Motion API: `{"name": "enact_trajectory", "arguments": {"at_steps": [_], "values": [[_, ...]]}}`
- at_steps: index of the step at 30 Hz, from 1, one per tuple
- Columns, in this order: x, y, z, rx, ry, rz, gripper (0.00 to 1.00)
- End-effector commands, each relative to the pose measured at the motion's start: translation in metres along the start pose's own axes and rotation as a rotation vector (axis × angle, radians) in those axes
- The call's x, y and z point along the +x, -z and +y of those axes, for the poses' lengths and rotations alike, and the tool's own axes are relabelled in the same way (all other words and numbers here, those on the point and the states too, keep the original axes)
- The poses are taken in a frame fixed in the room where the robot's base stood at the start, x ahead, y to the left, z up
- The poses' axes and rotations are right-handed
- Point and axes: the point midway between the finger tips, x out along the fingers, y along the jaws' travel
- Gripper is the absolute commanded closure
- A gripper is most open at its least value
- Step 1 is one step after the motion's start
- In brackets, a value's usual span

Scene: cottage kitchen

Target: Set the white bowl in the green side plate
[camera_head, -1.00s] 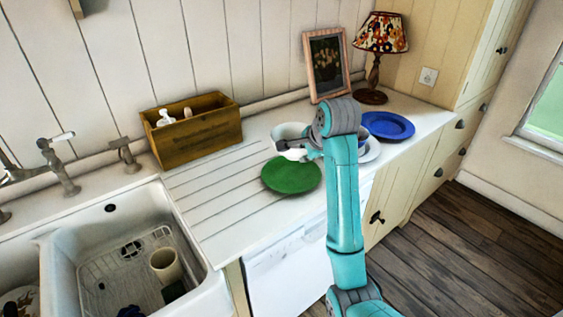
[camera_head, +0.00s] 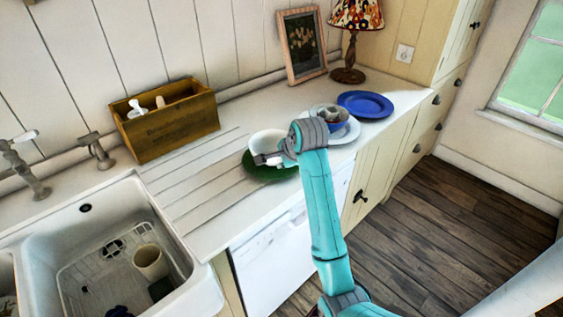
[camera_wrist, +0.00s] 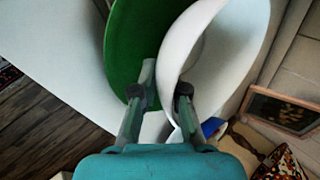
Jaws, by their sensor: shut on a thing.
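The white bowl (camera_head: 266,143) is over the green side plate (camera_head: 262,172) on the counter in the head view. The plate's front and left parts show below the bowl. My gripper (camera_head: 272,160) is shut on the bowl's near rim. In the wrist view my gripper (camera_wrist: 168,95) has one finger on each side of the wall of the white bowl (camera_wrist: 225,60). The green side plate (camera_wrist: 140,45) lies behind the bowl there. I cannot tell whether the bowl's base touches the plate, as the bowl and my wrist hide that spot.
To the right of my wrist stand a blue cup (camera_head: 334,124) on a white plate (camera_head: 348,131) and a blue plate (camera_head: 365,104). A wooden caddy (camera_head: 170,122) stands behind left, beside the sink (camera_head: 205,290). A framed picture (camera_head: 303,47) and a lamp (camera_head: 352,40) stand behind.

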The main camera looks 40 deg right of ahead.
Motion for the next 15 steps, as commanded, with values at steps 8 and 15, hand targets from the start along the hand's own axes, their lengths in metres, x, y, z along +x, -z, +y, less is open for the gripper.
{"name": "enact_trajectory", "arguments": {"at_steps": [8, 15], "values": [[0.0023, 0.0001, 0.0012, 0.0, 0.004, 0.001, 1.0], [0.0068, 0.0, 0.0047, 0.0, 0.003, 0.001, 1.0]]}}
